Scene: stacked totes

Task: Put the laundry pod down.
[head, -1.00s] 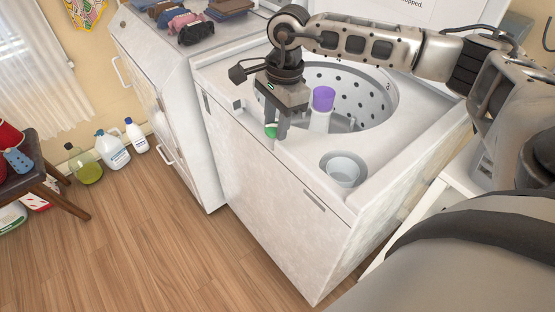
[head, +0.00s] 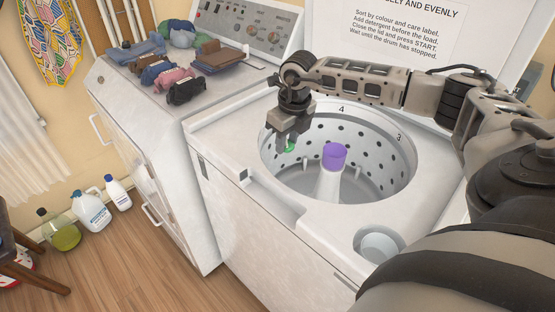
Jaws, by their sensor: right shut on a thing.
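The laundry pod (head: 290,146) is a small green thing, mostly hidden by the gripper that holds it. My right gripper (head: 286,143) points down and is shut on the pod. It is over the left part of the open washer drum (head: 386,165), near the drum's left rim. The drum is white with dark holes and has a central post with a purple cap (head: 334,155). The pod's height above the drum floor is hard to tell. My left gripper is not in view.
A cup-like dispenser (head: 378,247) sits in the washer top (head: 232,139) at the front right. Folded clothes (head: 184,88) lie on the neighbouring machine at the left. Several bottles (head: 92,211) stand on the floor. The raised lid (head: 430,40) is behind the drum.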

